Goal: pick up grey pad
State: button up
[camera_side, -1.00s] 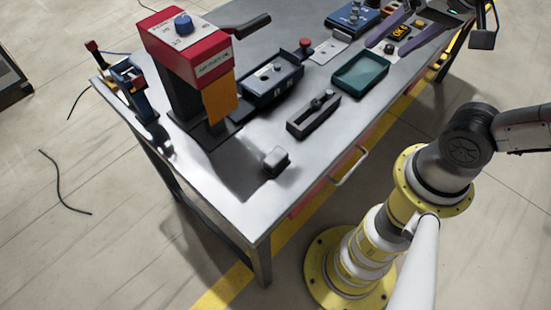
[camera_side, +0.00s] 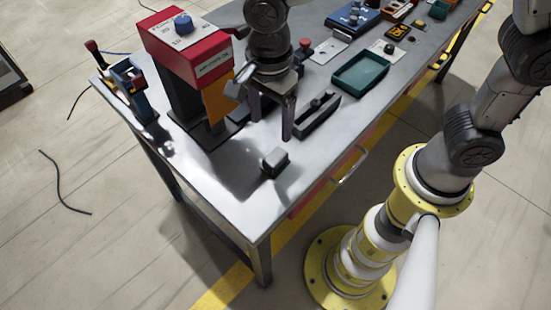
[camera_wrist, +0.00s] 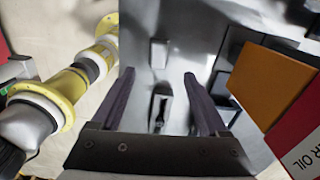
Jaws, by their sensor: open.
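The grey pad (camera_side: 274,162), a small dark grey block, lies on the bare metal table near its front edge. In the wrist view the pad (camera_wrist: 159,54) shows just beyond the fingertips, roughly centred between them. My gripper (camera_side: 271,127) points down behind the pad in the side view, beside the orange plate of the red machine. Its two purple fingers (camera_wrist: 158,74) are wide apart with nothing held. The pad is fully visible in the side view.
A black slotted fixture (camera_side: 318,116) stands right of my fingers, and a green tray (camera_side: 361,73) lies beyond it. The red machine (camera_side: 186,45) with its orange plate (camera_side: 217,99) stands close on the left. The table (camera_side: 232,195) around the pad is clear.

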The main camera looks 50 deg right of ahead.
send_over(275, 156)
jog(key=f, duration=0.7)
jog(key=shift+a+f, duration=0.3)
jog(key=shift+a, duration=0.1)
jog(key=shift+d+f, duration=0.25)
jog(key=shift+f, duration=1.1)
jog(key=shift+d+f, duration=0.2)
jog(key=shift+f, duration=1.15)
grip_shut()
